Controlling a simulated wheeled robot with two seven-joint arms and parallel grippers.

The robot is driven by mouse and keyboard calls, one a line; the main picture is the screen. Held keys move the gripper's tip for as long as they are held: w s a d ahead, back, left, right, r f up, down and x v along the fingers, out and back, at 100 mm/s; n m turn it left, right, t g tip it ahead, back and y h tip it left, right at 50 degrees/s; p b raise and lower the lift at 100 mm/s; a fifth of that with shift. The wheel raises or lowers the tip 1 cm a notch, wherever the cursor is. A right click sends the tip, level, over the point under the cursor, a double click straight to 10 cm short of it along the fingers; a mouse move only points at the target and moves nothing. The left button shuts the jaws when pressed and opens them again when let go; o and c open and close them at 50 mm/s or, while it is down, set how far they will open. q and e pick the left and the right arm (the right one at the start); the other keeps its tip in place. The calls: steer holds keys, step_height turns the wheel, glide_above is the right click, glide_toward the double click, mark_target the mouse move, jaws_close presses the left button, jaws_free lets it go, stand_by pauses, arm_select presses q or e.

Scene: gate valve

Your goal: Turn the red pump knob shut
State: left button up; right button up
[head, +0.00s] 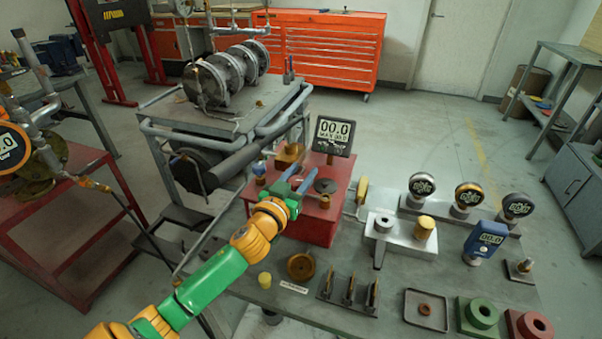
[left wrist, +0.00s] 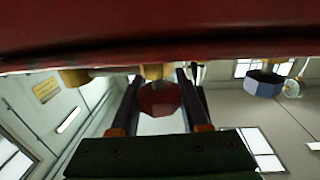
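The red pump box (head: 312,233) stands on the workbench with a digital gauge (head: 333,135) reading 00.0 above it. The dark red faceted knob (left wrist: 160,99) shows in the left wrist view, below a brass fitting (left wrist: 153,72). My left gripper (head: 303,176) is at the top of the pump box, its two fingers apart. In the left wrist view the fingers (left wrist: 158,82) stand on either side of the knob; I see no clear contact. The knob is not distinguishable in the head view. My right gripper is not in view.
A blue knob (left wrist: 264,84) is off to the right in the left wrist view. Gauges (head: 422,187), a blue meter (head: 485,240), a small tray (head: 426,310) and several fittings crowd the bench (head: 400,270). A pipe cart (head: 215,118) stands behind left.

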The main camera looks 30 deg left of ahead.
arm_select(q)
jaws_close()
steer(key=shift+r+h, duration=0.1)
steer(key=shift+h, duration=0.3)
steer(key=shift+d+m+h+p, duration=0.2)
steer(key=shift+m+h+p, duration=0.45)
steer(key=shift+m+h, duration=0.5)
steer(key=h, duration=0.1)
steer(key=m+h, duration=0.1)
steer(key=h, duration=0.1)
steer(key=shift+d+m, duration=0.2)
steer(key=shift+m, duration=0.05)
steer(key=h, duration=0.1)
steer(key=m+h, duration=0.1)
steer(key=m+g+h, duration=0.1)
steer(key=shift+d+h+b, duration=0.25)
steer(key=shift+b, duration=0.15)
steer(key=shift+s+d+m+g+h+b, duration=0.2)
steer(key=shift+m+g+h+b, duration=0.4)
steer(key=shift+m+h, duration=0.3)
steer(key=shift+s+d+m+g+h+b, duration=0.1)
steer(key=shift+d+m+g+h+b, duration=0.1)
steer(key=shift+m+g+h+b, duration=0.6)
steer(key=shift+h+p, duration=0.3)
steer(key=o, duration=0.8)
jaws_free()
steer(key=shift+w+d, duration=0.1)
